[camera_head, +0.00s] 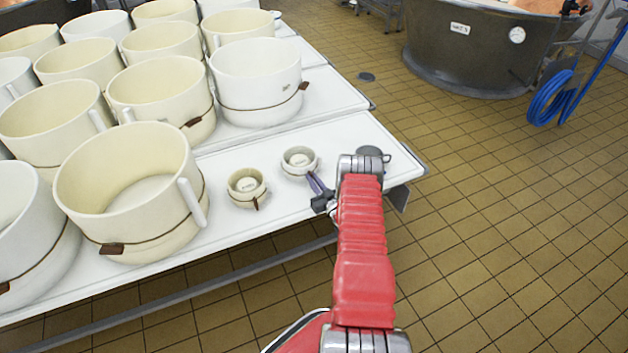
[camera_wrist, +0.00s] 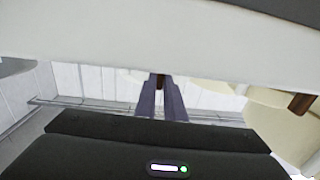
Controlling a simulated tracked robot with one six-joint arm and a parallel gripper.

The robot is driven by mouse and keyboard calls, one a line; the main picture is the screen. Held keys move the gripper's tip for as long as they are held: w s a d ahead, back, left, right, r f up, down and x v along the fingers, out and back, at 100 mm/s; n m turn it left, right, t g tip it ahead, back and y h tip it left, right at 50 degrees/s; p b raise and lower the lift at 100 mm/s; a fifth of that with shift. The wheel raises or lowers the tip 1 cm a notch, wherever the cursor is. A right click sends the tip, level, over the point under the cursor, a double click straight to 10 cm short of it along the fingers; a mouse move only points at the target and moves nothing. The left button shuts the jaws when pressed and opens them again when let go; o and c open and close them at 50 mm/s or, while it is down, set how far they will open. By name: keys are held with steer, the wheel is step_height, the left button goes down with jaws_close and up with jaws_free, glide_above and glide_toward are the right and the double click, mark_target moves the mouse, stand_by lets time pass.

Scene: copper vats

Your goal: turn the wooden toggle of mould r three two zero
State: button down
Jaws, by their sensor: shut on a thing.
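Two small round moulds stand near the front edge of the white table. One is cream (camera_head: 246,188), with a brown wooden toggle (camera_head: 257,203) low on its side. The other is paler (camera_head: 299,162), to its right. Their labels are too small to read, so I cannot tell which is r320. My gripper (camera_head: 314,181) reaches in from the right at the paler mould's near side. In the wrist view its purple fingers (camera_wrist: 160,92) are shut on a dark brown wooden toggle (camera_wrist: 159,79). The toggle is mostly hidden between the fingertips.
Several large cream and white moulds with toggles crowd the table (camera_head: 352,135) to the left and behind. The table's right corner is by my arm. A large vat (camera_head: 480,50) and a blue hose (camera_head: 548,98) stand beyond open tiled floor.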

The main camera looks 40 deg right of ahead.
stand_by(0.3)
steer(key=shift+a+n, duration=0.15)
steer(key=shift+n, duration=1)
steer(key=shift+a+n, duration=0.1)
steer(key=shift+n, duration=1.05)
steer(key=c, duration=1.8)
jaws_free()
steer(key=shift+c, duration=0.2)
steer(key=shift+s+f, duration=0.1)
steer(key=v, duration=1.3)
steer(key=shift+s+a, duration=0.15)
steer(key=shift+s, duration=0.1)
